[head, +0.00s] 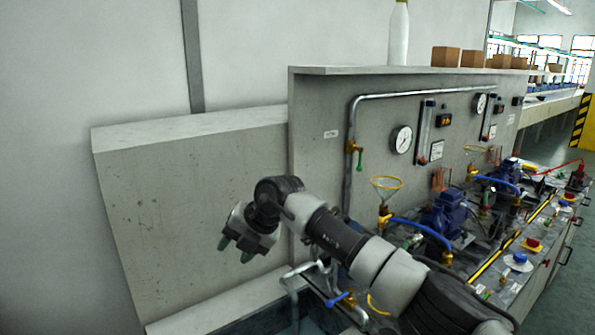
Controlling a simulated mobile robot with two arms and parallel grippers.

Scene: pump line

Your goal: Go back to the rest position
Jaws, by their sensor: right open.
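My right arm comes in from the lower right of the head view and reaches across to the left. Its gripper (235,250) hangs in the air in front of the low concrete wall, with the dark-green fingertips pointing down and to the left. The fingers are apart and nothing shows between them. The gripper is to the left of the pump line bench and touches nothing that I can see. My left gripper is not in view.
The pump bench behind and right of my arm carries a blue pump (443,212), a yellow-rimmed funnel (386,183) and a pressure gauge (401,139). A sink with a blue-handled tap (340,299) lies below my arm. A white bottle (398,35) and cardboard boxes (446,57) stand on the top ledge.

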